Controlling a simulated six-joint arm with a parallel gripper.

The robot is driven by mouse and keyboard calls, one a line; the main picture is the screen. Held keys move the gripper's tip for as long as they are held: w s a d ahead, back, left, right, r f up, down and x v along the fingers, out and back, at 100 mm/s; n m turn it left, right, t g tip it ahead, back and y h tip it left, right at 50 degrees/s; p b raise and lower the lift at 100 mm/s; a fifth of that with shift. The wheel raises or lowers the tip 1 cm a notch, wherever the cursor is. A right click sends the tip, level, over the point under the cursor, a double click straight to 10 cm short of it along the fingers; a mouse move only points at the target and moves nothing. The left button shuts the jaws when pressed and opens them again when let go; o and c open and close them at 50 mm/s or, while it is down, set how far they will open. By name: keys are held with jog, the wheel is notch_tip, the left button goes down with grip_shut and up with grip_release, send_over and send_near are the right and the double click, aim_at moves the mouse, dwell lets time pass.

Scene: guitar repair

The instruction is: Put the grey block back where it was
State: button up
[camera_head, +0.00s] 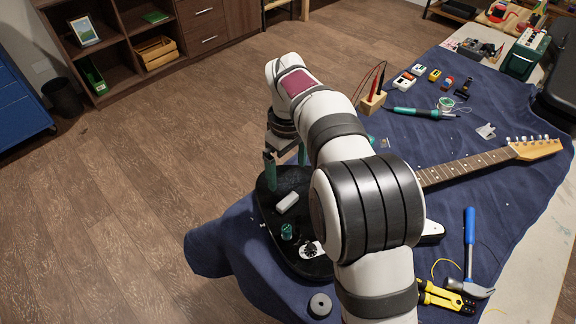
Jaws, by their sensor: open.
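The light grey block (287,203) lies on a black rounded surface (265,205) on the left part of the blue-covered workbench. My gripper (287,170) is just above and behind the block in the picture, pointing down. Its two fingers are apart, with nothing visible between them. The block looks clear of the fingers, though the exact height gap cannot be told. My arm hides part of the black surface and the bench to its right.
A green round part (287,232) and a white piece with dark parts (308,250) lie near the block. A grey roll (320,305) is in front. A guitar neck (465,167), hammer (470,250) and yellow-handled tool (445,297) lie right. A wooden holder (373,101) stands behind.

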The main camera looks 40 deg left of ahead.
jog(key=d+r+m, duration=0.5)
jog(key=d+m, duration=0.1)
jog(key=d, duration=0.7)
jog(key=d+r+m, duration=0.4)
jog(key=d+m, duration=0.2)
jog(key=d, duration=0.7)
jog(key=s+d+f+m+y, duration=0.1)
jog(key=s+d+f+m, duration=0.2)
jog(key=s+d+m, duration=0.8)
jog(key=s+d, duration=0.1)
jog(key=s, duration=0.3)
jog(key=shift+s+f+m+y, duration=0.15)
jog(key=shift+f+m+y, duration=0.15)
jog(key=shift+f+y, duration=0.1)
